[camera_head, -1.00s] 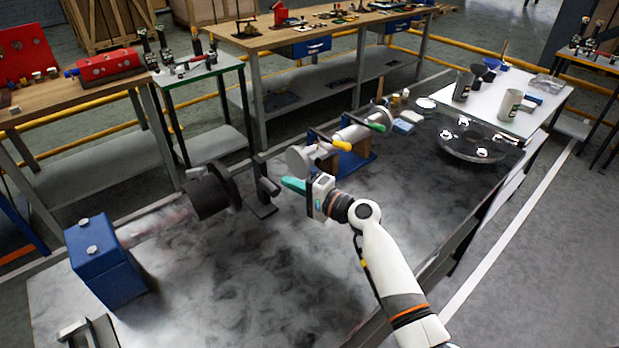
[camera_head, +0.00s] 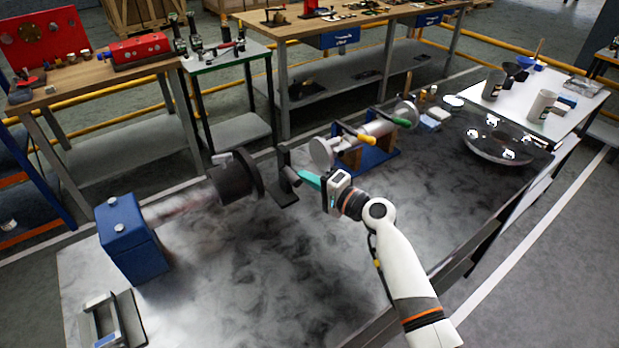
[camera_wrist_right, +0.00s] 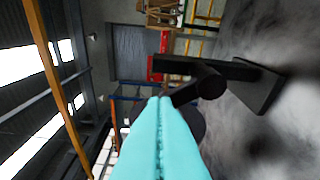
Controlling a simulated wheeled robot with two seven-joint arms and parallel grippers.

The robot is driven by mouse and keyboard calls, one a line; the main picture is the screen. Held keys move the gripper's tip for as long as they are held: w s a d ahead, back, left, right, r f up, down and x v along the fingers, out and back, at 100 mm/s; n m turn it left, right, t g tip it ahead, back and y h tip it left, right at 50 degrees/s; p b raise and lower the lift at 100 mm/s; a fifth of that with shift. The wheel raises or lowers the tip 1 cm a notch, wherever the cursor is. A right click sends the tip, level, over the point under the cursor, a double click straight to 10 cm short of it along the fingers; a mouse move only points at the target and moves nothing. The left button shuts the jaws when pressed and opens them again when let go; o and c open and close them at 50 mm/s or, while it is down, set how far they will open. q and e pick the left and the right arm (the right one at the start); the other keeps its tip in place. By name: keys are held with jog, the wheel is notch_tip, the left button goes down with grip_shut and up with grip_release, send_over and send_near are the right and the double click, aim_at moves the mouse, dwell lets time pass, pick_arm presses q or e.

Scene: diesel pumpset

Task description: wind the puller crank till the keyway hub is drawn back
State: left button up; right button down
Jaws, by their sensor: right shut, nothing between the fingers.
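A black drum-shaped hub (camera_head: 236,178) sits on a shaft (camera_head: 182,209) that comes out of a blue block (camera_head: 132,240) at the left of the bench. Just right of the hub stands a dark upright bracket (camera_head: 284,170) with a short round arm and a flat foot. In the wrist view the bracket (camera_wrist_right: 258,88) shows its dark bar and round part close ahead. I cannot tell which part is the puller crank. My right gripper (camera_head: 303,175), with teal fingers, is shut and empty, its tips close beside the bracket; contact is unclear. My left gripper is out of view.
A silver cylinder (camera_head: 322,153) with yellow and green handles lies on a blue stand behind my gripper. A dark round flange (camera_head: 490,146) lies at the right. A metal-handled piece (camera_head: 100,318) is at front left. The bench middle is bare.

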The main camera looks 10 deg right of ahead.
jog(key=shift+s+a+n, duration=0.15)
jog(key=shift+a+n, duration=0.05)
jog(key=shift+n, duration=0.3)
